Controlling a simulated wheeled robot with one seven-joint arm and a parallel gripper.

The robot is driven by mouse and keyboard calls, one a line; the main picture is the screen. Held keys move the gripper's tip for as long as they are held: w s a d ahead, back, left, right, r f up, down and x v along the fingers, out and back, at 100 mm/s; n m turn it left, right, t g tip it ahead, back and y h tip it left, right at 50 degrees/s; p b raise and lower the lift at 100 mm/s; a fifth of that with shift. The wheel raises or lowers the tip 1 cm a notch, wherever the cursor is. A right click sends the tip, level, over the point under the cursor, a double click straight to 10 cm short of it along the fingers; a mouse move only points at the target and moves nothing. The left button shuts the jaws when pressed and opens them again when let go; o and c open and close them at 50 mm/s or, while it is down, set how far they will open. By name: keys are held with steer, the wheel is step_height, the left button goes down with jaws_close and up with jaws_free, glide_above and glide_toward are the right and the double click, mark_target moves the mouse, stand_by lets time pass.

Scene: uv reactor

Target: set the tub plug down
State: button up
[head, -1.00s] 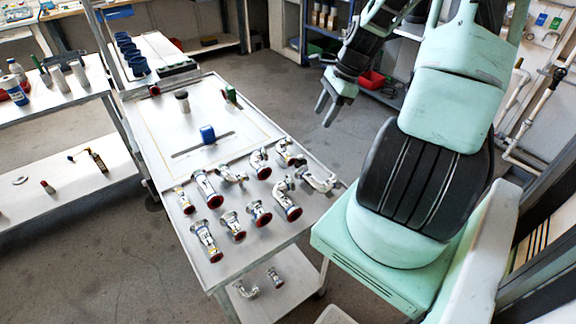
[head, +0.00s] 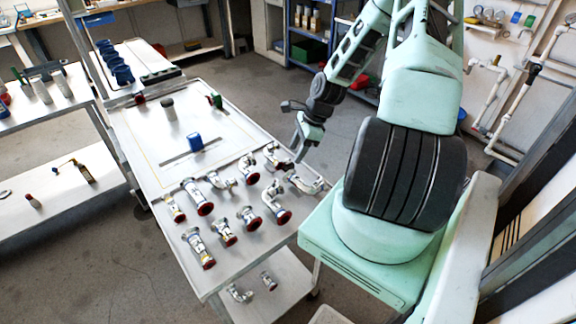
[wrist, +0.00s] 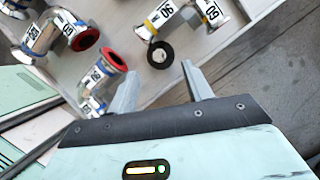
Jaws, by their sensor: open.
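My gripper (head: 300,150) is by the right edge of the table, close to the rightmost pipe fittings. In the wrist view its two grey fingers (wrist: 158,72) are apart with nothing clamped between them. A dark round piece with a paler centre (wrist: 160,54) lies just beyond the fingertips, against the end of a silver fitting. It may be the tub plug; I cannot tell whether it is separate from that fitting. In the head view I cannot make out a tub plug.
Several silver pipe fittings (head: 197,248), many with red ends, crowd the near part of the table (head: 160,190). A blue block (head: 194,143) and a grey cylinder (head: 168,109) stand farther back, with bare surface around them. A lower shelf holds small fittings (head: 240,294).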

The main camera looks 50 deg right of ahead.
mark_target(288, 164)
steer(key=p+x, duration=0.1)
steer(key=x, duration=0.4)
steer(key=shift+w+a+r, duration=0.1)
steer(key=shift+w+a, duration=0.05)
steer(key=shift+a, duration=0.05)
steer(key=c, duration=0.8)
steer(key=shift+d+r, duration=0.1)
steer(key=shift+d, duration=0.05)
